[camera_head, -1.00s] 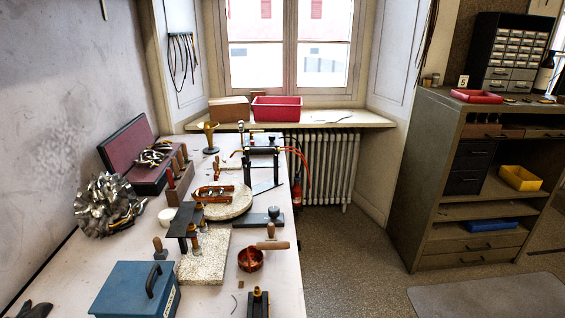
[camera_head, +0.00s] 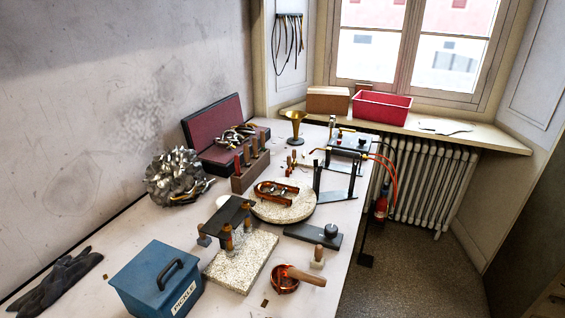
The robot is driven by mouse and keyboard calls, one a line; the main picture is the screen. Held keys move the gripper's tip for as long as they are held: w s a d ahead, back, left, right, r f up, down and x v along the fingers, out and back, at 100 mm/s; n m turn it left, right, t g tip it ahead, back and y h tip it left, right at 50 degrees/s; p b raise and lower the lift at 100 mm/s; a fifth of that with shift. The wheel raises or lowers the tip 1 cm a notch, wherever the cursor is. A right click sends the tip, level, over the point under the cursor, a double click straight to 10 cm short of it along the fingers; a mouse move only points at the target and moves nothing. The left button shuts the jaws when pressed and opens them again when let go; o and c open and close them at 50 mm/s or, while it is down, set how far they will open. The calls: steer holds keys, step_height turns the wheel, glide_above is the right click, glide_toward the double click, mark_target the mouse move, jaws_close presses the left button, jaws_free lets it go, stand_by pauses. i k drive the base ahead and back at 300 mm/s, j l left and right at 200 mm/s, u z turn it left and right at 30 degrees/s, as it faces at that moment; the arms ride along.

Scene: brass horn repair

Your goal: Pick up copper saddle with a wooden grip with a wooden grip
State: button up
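A round copper-coloured piece (camera_head: 283,284) sits near the front right edge of the workbench, with a wooden handle (camera_head: 306,276) reaching to the right. Another copper-coloured piece (camera_head: 268,193) lies on a round pale slab (camera_head: 293,210) mid-bench. I cannot tell for sure which of these is the copper saddle with a wooden grip. My gripper is not in view.
A blue box (camera_head: 146,272), dark gloves (camera_head: 60,276), a speckled slab (camera_head: 243,262) and a black stand (camera_head: 232,210) crowd the bench (camera_head: 110,240). A metal cluster (camera_head: 174,178) lies by the wall. Open floor (camera_head: 425,275) lies right of the bench.

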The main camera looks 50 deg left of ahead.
mark_target(288, 171)
steer(key=i+j+u, duration=0.1)
steer(key=i+u, duration=0.2)
steer(key=i, duration=1.35)
steer(key=i+j+u, duration=0.15)
steer(key=i+u, duration=0.15)
steer(key=u, duration=0.2)
steer(key=i+u, duration=0.25)
steer(key=u, duration=0.25)
steer(key=i+u, duration=0.3)
steer(key=u, duration=0.2)
steer(key=i+l+u, duration=0.25)
steer(key=u, duration=0.25)
steer(key=i+u, duration=0.25)
steer(key=u, duration=0.2)
steer(key=i+u, duration=0.25)
steer(key=u, duration=0.2)
